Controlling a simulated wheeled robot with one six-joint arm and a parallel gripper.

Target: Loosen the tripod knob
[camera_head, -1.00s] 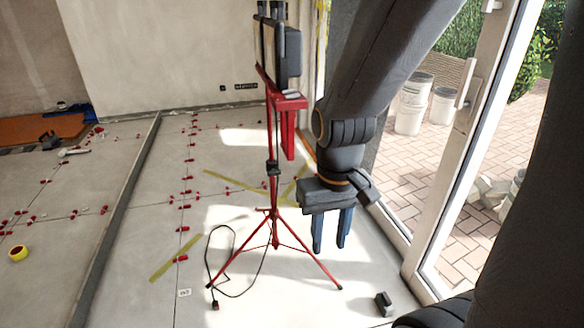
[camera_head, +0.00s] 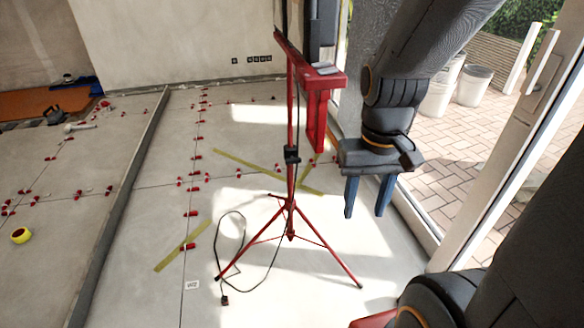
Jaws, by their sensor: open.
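A red tripod (camera_head: 291,185) stands on the tiled floor in the middle of the view, its legs spread. A black knob or clamp (camera_head: 291,155) sits partway up its thin pole. A red bracket (camera_head: 316,110) hangs at the top, with dark lamp heads above it that are partly cut off by the frame. My gripper (camera_head: 366,212) points down to the right of the pole, apart from it, with its two blue fingers spread and nothing between them. It is at about the height of the knob or a little lower in the picture.
A black cable (camera_head: 241,248) loops on the floor by the left tripod leg. Red levelling clips (camera_head: 192,213) line the tile joints. A long grey straightedge (camera_head: 125,200) lies at left. A glass door frame (camera_head: 500,160) stands close on the right.

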